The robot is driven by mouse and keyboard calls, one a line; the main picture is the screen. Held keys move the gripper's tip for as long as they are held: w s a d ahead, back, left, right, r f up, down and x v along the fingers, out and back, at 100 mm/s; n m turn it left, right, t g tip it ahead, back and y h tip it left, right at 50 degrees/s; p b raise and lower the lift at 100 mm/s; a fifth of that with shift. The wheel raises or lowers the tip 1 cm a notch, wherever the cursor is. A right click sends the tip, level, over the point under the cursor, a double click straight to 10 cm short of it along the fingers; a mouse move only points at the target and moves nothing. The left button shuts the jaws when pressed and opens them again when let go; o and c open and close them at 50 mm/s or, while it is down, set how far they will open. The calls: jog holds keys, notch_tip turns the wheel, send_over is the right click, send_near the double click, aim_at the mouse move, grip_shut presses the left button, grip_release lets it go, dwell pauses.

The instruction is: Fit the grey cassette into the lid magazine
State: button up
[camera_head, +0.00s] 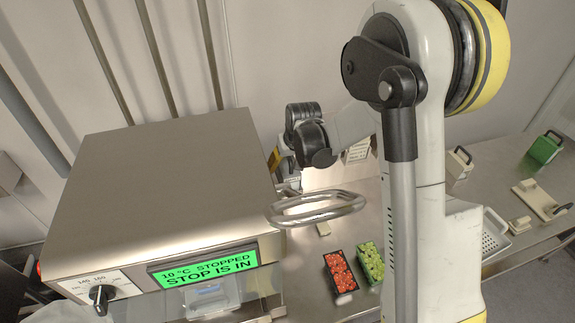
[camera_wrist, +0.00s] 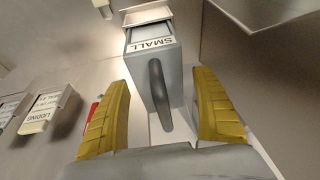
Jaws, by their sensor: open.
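The grey cassette (camera_wrist: 147,72), labelled SMALL, shows in the wrist view with a dark upright handle (camera_wrist: 158,92) on its near face. Its top end meets a steel housing (camera_wrist: 147,15), perhaps the lid magazine; I cannot tell how far it sits inside. My gripper (camera_wrist: 161,84) is open, its two yellow fingers on either side of the handle, with visible gaps to both. In the head view my gripper is mostly hidden behind the steel machine and my arm; the cassette cannot be made out there.
The steel machine (camera_head: 180,165) has a green display (camera_head: 210,265) reading 10 °C STOPPED, STOP IS IN. A steel loop (camera_head: 316,207) juts beside it. Red (camera_head: 340,272) and green-filled trays (camera_head: 370,262) lie on the bench. A LIDDING card (camera_wrist: 42,112) is at left in the wrist view.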

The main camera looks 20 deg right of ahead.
jog(key=v, duration=1.2)
jog(key=shift+w, duration=0.1)
dwell(0.5)
